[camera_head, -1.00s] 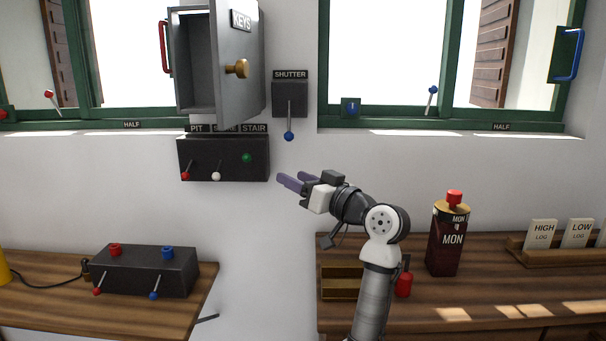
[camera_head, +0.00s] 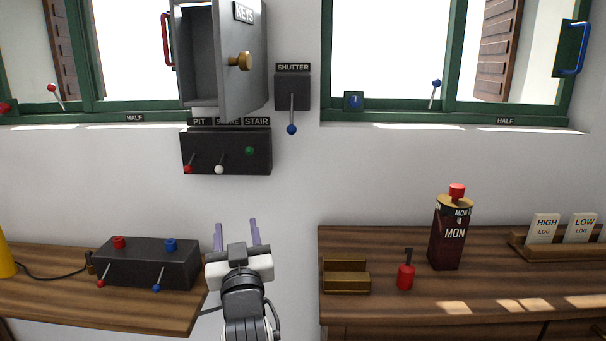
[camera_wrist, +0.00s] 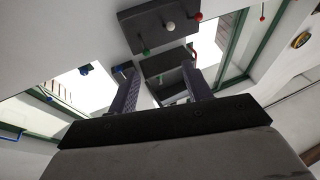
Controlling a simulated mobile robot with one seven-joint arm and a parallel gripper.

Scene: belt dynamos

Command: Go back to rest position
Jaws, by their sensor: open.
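My gripper (camera_head: 237,232) is open and empty in the head view. It is in front of the white wall, in the gap between the two wooden tables, with its two purple fingers pointing up and away. In the wrist view my gripper's fingers (camera_wrist: 163,88) stand apart with nothing between them. The wrist view looks up past the fingers at the dark switch boxes on the wall.
A lever box (camera_head: 146,263) stands on the left table (camera_head: 120,313), just left of my gripper. The right table (camera_head: 450,305) holds a wooden holder (camera_head: 345,275), a red item (camera_head: 405,276) and a MON can (camera_head: 449,235). An open key cabinet (camera_head: 240,75) hangs above.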

